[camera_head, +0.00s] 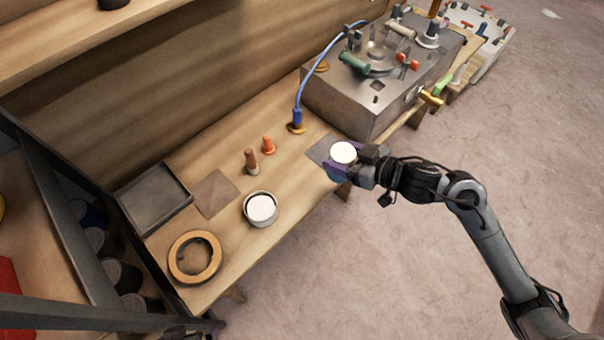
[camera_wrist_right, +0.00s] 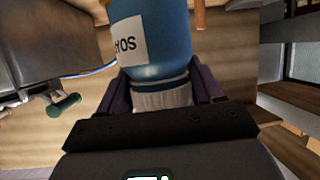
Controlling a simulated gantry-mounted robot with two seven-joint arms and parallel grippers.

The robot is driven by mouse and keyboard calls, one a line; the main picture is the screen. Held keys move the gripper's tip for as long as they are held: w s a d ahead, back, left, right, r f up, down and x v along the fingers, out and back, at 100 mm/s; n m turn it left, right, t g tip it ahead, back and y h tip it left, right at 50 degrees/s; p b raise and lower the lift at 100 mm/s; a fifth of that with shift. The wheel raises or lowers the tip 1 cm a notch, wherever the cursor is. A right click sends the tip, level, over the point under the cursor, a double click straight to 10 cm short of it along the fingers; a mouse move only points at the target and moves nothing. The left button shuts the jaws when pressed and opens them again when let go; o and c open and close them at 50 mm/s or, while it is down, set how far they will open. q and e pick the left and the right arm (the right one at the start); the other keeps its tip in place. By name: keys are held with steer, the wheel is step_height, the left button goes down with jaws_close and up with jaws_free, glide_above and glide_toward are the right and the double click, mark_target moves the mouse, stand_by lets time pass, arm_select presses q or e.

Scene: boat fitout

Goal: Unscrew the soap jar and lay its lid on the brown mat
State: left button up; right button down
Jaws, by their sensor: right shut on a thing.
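My right gripper (camera_head: 347,160) is shut on the ribbed white lid (camera_wrist_right: 163,97) of a blue jar (camera_wrist_right: 150,45), with purple fingers on both sides. The jar has a white label with dark letters, partly cut off, and appears upside down in the right wrist view. The lid's round white top (camera_head: 343,152) shows in the head view; the jar body is hidden there. Lid and jar are in line; I cannot tell how far the lid is turned. The brown mat (camera_head: 215,193) lies bare on the bench to the left. My left gripper is not in view.
A grey mat (camera_head: 319,149) lies by the gripper. A white-topped pot (camera_head: 261,209), a wooden ring (camera_head: 182,264), a black tray (camera_head: 153,199), a brown peg (camera_head: 251,161) and an orange peg (camera_head: 268,145) stand on the bench. A metal box (camera_head: 345,105) with fittings is behind.

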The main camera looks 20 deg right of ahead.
steer(key=w+a+f+b, duration=0.2)
steer(key=f, duration=0.1)
steer(key=w+a+f+b, duration=0.2)
steer(key=w+a+f, duration=0.1)
steer(key=f, duration=0.1)
steer(key=w+a+f+b, duration=0.2)
steer(key=f+b, duration=0.1)
steer(key=shift+w+a+f, duration=0.15)
steer(key=shift+w+a, duration=0.05)
steer(key=shift+a, duration=0.1)
steer(key=c, duration=0.6)
jaws_free()
steer(key=shift+f, duration=0.15)
steer(key=o, duration=0.4)
steer(key=shift+o, duration=0.2)
